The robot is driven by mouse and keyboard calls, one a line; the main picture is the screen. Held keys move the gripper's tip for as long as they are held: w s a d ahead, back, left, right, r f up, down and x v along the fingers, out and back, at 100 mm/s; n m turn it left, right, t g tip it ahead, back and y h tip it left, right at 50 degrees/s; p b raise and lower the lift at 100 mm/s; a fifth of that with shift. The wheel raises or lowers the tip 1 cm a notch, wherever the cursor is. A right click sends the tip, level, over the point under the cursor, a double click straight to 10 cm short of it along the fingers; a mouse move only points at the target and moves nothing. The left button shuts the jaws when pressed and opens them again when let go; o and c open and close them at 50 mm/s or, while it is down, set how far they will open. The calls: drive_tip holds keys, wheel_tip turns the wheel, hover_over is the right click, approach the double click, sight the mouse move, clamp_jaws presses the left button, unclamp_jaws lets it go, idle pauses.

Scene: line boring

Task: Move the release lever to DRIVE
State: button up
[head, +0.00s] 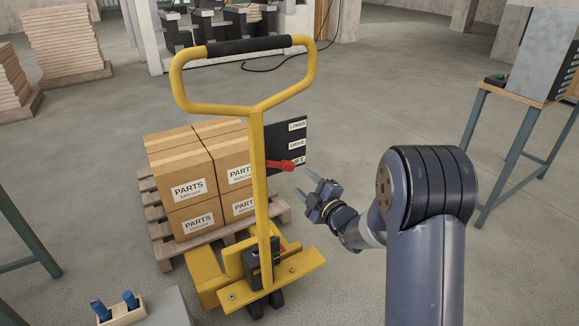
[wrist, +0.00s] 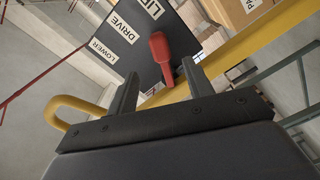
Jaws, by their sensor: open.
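The red release lever (head: 281,165) sticks out to the right of the yellow pallet jack's handle post (head: 259,190). It lies before a black plate (head: 291,142) with the labels LOWER at the top, DRIVE in the middle and LIFT, partly covered, at the bottom. The lever points near the LIFT label. In the wrist view the red lever grip (wrist: 160,46) shows beyond my fingers, nearest the LIFT label (wrist: 148,8). My gripper (head: 318,183) is open and empty, just right of and slightly below the lever, apart from it in the head view.
The yellow loop handle (head: 180,85) rises above the lever. Cartons (head: 190,190) marked PARTS stand on a wooden pallet (head: 162,250) behind the jack. A table with a grey cabinet (head: 527,50) is at the right. Open floor lies between it and the jack.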

sight(290, 169)
drive_tip(key=x, duration=0.9)
drive_tip(key=shift+p, duration=0.35)
drive_tip(key=shift+c, duration=0.4)
clamp_jaws()
